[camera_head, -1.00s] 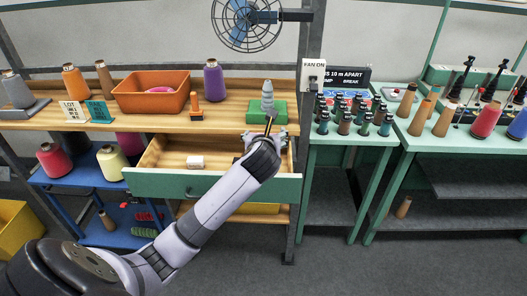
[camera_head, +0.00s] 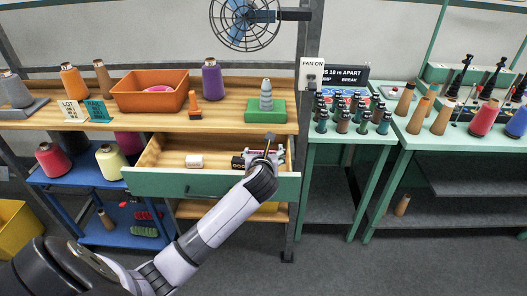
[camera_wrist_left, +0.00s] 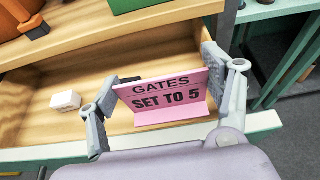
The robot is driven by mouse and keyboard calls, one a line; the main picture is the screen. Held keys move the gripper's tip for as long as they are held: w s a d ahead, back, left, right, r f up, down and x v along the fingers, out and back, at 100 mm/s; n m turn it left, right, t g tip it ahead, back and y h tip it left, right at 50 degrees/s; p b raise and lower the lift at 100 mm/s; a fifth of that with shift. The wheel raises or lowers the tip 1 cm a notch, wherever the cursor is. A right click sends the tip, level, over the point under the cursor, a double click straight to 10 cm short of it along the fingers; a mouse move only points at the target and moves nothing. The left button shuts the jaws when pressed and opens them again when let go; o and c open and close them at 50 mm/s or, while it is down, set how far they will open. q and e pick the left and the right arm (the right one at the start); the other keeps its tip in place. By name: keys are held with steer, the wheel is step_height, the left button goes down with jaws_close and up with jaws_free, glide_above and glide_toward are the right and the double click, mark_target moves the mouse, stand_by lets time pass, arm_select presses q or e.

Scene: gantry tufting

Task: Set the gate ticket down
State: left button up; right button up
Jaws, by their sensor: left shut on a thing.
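The gate ticket (camera_wrist_left: 166,98) is a pink folded card reading "GATES SET TO 5". It stands upright between the fingers of my left gripper (camera_wrist_left: 162,84), which is shut on it from both sides. In the head view my left gripper (camera_head: 264,158) is at the right end of the open drawer (camera_head: 210,187), and the ticket is mostly hidden there. The ticket is over or in the drawer; I cannot tell whether its base touches the floor. My right gripper is not in view.
A small white block (camera_head: 194,161) lies in the drawer, and a dark object (camera_head: 238,162) is beside my gripper. The drawer's middle floor is bare. Above, the bench holds a grey cone (camera_head: 266,93) on a green block (camera_head: 265,113) and an orange bin (camera_head: 150,95).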

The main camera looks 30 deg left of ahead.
arm_select(q)
steer(key=shift+f, duration=0.35)
steer(key=o, duration=0.7)
steer(key=shift+o, duration=0.2)
steer(key=shift+r, duration=0.25)
steer(key=b+v, duration=0.1)
steer(key=v, duration=1.1)
steer(key=shift+r, duration=0.35)
